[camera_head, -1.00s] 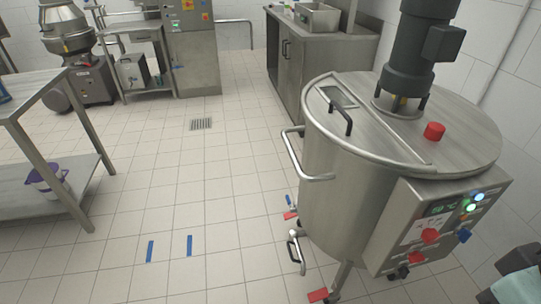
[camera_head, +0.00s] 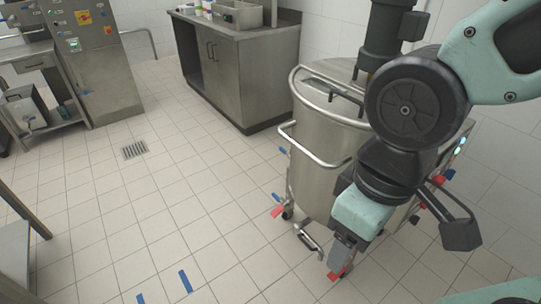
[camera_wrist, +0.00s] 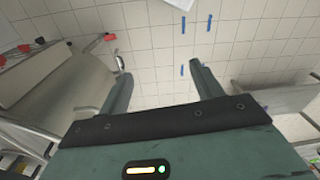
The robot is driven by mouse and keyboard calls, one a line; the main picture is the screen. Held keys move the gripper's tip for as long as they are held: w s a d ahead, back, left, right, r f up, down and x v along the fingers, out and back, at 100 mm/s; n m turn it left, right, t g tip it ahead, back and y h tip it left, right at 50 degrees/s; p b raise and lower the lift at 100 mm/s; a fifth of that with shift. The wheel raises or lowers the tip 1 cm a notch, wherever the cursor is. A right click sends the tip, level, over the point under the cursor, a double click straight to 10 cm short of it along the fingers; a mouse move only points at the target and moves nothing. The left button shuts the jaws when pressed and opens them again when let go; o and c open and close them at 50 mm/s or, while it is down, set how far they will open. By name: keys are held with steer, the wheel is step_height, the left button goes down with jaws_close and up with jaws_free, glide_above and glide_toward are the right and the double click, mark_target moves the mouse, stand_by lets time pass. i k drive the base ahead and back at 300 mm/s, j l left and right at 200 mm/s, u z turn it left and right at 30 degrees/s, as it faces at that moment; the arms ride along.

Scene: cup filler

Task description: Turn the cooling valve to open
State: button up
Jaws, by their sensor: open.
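A steel tank (camera_head: 316,150) with a dark motor on top stands right of centre in the head view. Its control panel is mostly hidden behind my arm. My gripper (camera_head: 345,252) points down in front of the tank, low and apart from the blue handle. In the wrist view, my gripper (camera_wrist: 158,66) has its two fingers wide apart with nothing between them. The tank's side (camera_wrist: 75,85) is at the left there.
A steel counter (camera_head: 240,80) stands behind the tank. Red and blue parts (camera_head: 277,207) sit low by the tank's legs. A curved rail (camera_head: 315,150) juts from its side. A steel table (camera_head: 15,250) is at the left edge. Tiled floor between is clear, with blue strips (camera_head: 185,281).

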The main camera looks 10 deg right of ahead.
mark_target(283, 150)
steer(key=i+j+z, duration=0.25)
steer(key=i+j, duration=0.15)
steer(key=j, duration=0.2)
steer(key=i+j+z, duration=0.1)
steer(key=j, duration=0.25)
steer(key=i+j+z, duration=0.1)
steer(key=i+j, duration=0.2)
steer(key=i+j+z, duration=0.1)
steer(key=j, duration=0.3)
steer(key=i+j+z, duration=0.15)
steer(key=j, duration=0.2)
steer(key=i+j+z, duration=0.1)
steer(key=j, duration=0.3)
steer(key=i, duration=0.1)
